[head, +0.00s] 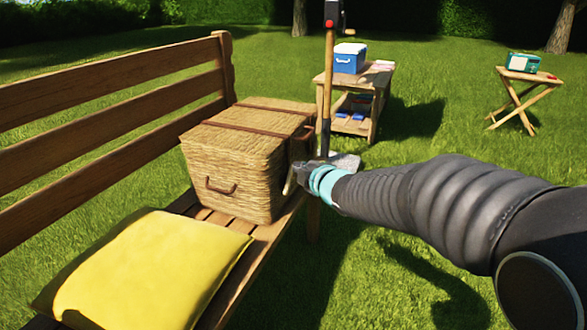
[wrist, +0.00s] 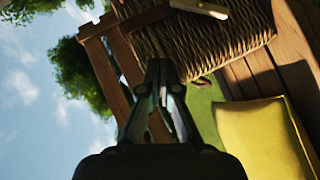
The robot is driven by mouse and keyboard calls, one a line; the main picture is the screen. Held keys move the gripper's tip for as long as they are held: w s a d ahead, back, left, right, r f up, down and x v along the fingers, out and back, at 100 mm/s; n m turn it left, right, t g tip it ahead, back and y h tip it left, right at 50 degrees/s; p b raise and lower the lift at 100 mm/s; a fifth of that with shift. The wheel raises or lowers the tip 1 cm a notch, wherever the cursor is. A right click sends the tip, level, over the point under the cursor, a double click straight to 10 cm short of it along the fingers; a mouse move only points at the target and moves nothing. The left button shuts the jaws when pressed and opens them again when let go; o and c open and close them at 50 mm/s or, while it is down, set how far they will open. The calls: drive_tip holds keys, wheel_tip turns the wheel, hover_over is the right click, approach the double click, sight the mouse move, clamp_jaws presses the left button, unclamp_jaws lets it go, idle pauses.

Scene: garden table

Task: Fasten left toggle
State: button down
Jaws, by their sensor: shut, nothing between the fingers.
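A wicker hamper (head: 235,150) stands closed on the wooden bench (head: 265,240), with brown straps (head: 255,130) across its lid and a brown handle (head: 221,187) on the side facing the cushion. In the wrist view a pale toggle (wrist: 200,8) lies against the hamper's wicker (wrist: 205,45), near the top edge; a brown strap (wrist: 148,18) is beside it. I cannot tell whether this toggle is fastened or which one it is. My gripper (head: 297,178) is at the hamper's right side. In the wrist view its fingertips (wrist: 163,66) are together and empty, apart from the toggle.
A yellow cushion (head: 150,270) lies on the bench in front of the hamper. The bench backrest (head: 110,120) rises behind it. A shelf table (head: 340,82) with a blue cooler (head: 350,58) and a small folding table (head: 528,77) stand farther back. The grass at right is open.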

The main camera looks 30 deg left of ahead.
drive_tip(key=shift+s+d+r, duration=0.3)
drive_tip(key=shift+d, duration=0.25)
drive_tip(key=s+d+r+m+t+h, duration=0.15)
drive_tip(key=d+m+h, duration=0.45)
drive_tip(key=d, duration=1.1)
drive_tip(key=d+r+m+t+h, duration=0.1)
drive_tip(key=d+r+m+h, duration=0.15)
drive_tip(key=d+m, duration=0.95)
drive_tip(key=s+d+f+m+g+h, duration=0.1)
drive_tip(key=s+d+h, duration=0.1)
drive_tip(key=s+d, duration=0.45)
drive_tip(key=s+d+f+m+g+h, duration=0.1)
drive_tip(key=s+d+f, duration=0.15)
drive_tip(key=d, duration=0.75)
drive_tip(key=s+d+f+m+g, duration=0.1)
drive_tip(key=s+d+f+m, duration=0.1)
drive_tip(key=s, duration=0.5)
drive_tip(key=s+d+f+m+g, duration=0.2)
drive_tip(key=s+m, duration=0.1)
drive_tip(key=s, duration=0.4)
drive_tip(key=shift+d+m+h, duration=0.3)
drive_tip(key=shift+m+h, duration=0.05)
drive_tip(key=shift+m, duration=0.05)
drive_tip(key=shift+s, duration=0.2)
